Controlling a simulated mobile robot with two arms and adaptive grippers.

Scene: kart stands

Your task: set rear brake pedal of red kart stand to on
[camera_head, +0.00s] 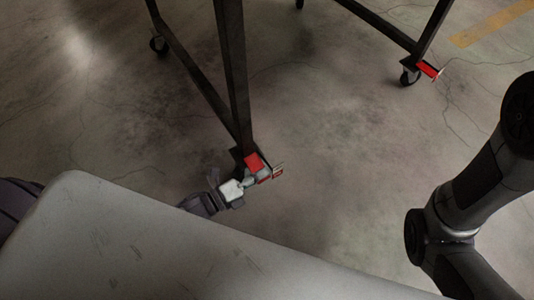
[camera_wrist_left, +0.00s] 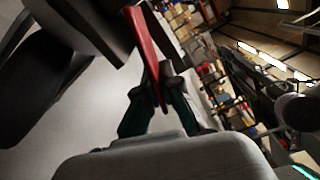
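The kart stand's dark frame (camera_head: 233,75) stands on casters. A red brake pedal (camera_head: 254,162) sits at the foot of its near leg, and a second small red part (camera_head: 278,173) shows beside it. My left gripper (camera_head: 247,183) is low at this near pedal. In the left wrist view the red pedal (camera_wrist_left: 146,45) runs down between the two fingers of my left gripper (camera_wrist_left: 156,85), which close in on it from both sides. The wheel by this pedal is mostly hidden. My right arm shows at the right of the head view; its gripper is out of frame.
Another red pedal (camera_head: 428,69) is at a far caster (camera_head: 410,77), and another caster (camera_head: 159,45) stands at the upper left. The concrete floor (camera_head: 340,140) between the legs is clear. In the left wrist view, shelves (camera_wrist_left: 215,75) with boxes stand in the background.

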